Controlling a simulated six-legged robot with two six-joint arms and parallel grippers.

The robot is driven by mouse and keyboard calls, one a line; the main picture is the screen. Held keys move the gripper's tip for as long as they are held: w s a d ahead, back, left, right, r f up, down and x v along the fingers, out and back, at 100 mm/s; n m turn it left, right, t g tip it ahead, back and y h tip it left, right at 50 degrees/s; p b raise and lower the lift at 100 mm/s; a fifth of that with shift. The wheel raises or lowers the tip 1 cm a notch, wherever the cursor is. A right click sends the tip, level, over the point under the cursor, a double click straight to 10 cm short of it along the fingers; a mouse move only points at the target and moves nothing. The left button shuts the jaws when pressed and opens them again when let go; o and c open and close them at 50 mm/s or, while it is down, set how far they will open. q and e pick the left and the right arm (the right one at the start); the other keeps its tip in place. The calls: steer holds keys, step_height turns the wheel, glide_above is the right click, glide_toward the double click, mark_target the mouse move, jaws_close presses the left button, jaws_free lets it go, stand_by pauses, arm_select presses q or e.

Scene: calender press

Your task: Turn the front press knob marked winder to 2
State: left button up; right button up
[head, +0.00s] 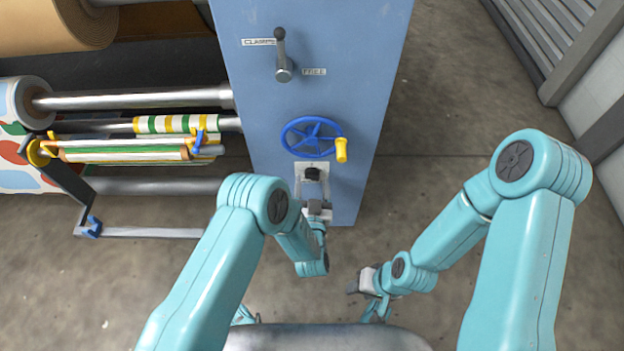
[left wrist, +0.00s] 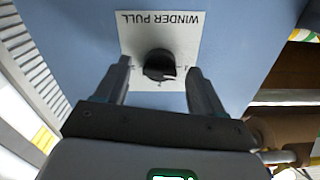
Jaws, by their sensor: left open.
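The winder knob (head: 313,173) is a small black knob on a white plate on the front of the blue press, below the blue handwheel. In the left wrist view the knob (left wrist: 158,62) sits on its plate (left wrist: 185,40), whose words "WINDER PULL" appear upside down. A short white mark shows at the knob's lower right there; the scale marks are too small to read. My left gripper (head: 313,187) is open, its two fingers on either side of the knob, with gaps visible. My right gripper (head: 360,284) hangs low, away from the press; its jaws are unclear.
A blue handwheel (head: 312,137) with a yellow handle (head: 341,150) stands out just above the knob. Higher up is a lever (head: 282,55) between two labels. Rollers (head: 140,99) and striped material lie left of the press. The floor to the right is clear.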

stand_by(0.3)
arm_select(q)
steer(key=c, duration=1.1)
steer(key=shift+m, duration=0.3)
steer(key=shift+w+a+r+m+b, duration=0.15)
steer(key=shift+m+b, duration=0.85)
steer(key=shift+m, duration=2.7)
steer(key=shift+s+d+r+m+b, duration=0.1)
steer(key=shift+m+b, duration=0.85)
steer(key=shift+m, duration=3.05)
